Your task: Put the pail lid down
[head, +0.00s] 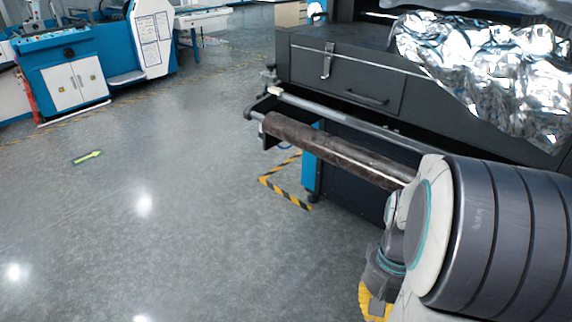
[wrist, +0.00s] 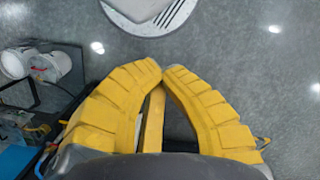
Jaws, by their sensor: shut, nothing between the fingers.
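My gripper (wrist: 162,70) is shut, its two yellow curved fingers meeting at the tips with nothing held between them. In the head view only a bit of yellow finger (head: 372,303) shows at the bottom, below my arm. I cannot make out a pail lid for certain in either view. Two white, round, pail-like containers (wrist: 50,64) stand at the left edge of the wrist view, apart from my fingers. Their tops are too small and cut off to tell whether they are lidded.
A dark machine (head: 345,75) with a brown roll (head: 325,147) and crumpled silver foil (head: 485,70) stands at right, close to my arm. Yellow-black floor tape (head: 285,193) runs beside it. A blue and white machine (head: 75,80) stands far left.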

